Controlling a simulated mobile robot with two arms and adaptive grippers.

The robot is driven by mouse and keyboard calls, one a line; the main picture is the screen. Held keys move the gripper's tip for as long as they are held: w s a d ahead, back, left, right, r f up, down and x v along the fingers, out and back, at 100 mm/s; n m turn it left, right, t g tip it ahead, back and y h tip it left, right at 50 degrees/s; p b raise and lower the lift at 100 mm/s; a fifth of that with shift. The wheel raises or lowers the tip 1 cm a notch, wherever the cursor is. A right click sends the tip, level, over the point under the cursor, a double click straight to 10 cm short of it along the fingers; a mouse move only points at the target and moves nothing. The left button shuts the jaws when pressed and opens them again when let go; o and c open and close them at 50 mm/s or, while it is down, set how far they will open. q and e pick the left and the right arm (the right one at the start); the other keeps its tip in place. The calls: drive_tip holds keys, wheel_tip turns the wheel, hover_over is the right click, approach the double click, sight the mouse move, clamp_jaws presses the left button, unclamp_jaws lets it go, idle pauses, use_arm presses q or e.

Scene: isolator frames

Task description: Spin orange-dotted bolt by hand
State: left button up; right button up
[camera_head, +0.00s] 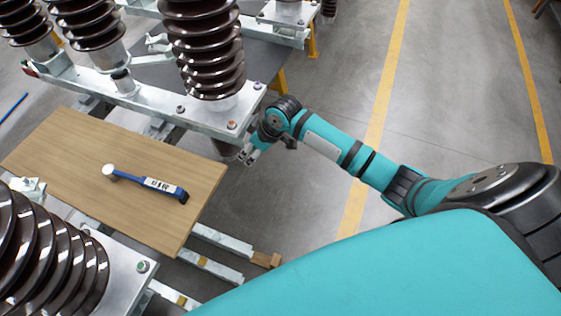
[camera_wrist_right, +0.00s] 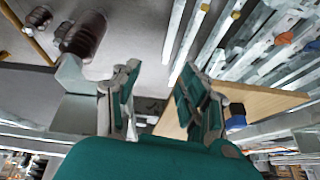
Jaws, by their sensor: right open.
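The orange-dotted bolt (camera_head: 231,125) stands upright near the right end of the pale metal beam under the tall brown insulator (camera_head: 205,45). My right gripper (camera_head: 250,153) is just below and to the right of this bolt in the head view, past the beam's edge, and does not visibly touch it. In the right wrist view its two fingers (camera_wrist_right: 160,98) are spread apart with nothing between them. I cannot make out the bolt with certainty in that view. My left gripper is not in view.
A wooden board (camera_head: 75,150) carries a blue-handled tool (camera_head: 145,183). Other bolts sit on the beams, including a green-dotted one (camera_head: 143,266) on the near plate. Brown insulators crowd the left. The floor (camera_head: 455,100) on the right is clear, with yellow lines.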

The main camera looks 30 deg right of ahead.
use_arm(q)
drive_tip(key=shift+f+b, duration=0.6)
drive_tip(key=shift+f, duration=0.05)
use_arm(e)
drive_tip(key=s+d+f+m+h, duration=0.1)
drive_tip(key=s+f, duration=0.3)
drive_tip(key=f, duration=0.6)
drive_tip(key=s+d+f+m, duration=0.2)
drive_tip(key=s+d+f, duration=0.1)
drive_tip(key=f, duration=0.7)
drive_tip(key=shift+s+d+f+h, duration=0.35)
drive_tip(key=shift+s+d+h, duration=0.05)
drive_tip(key=shift+s, duration=0.05)
drive_tip(key=shift+r, duration=0.1)
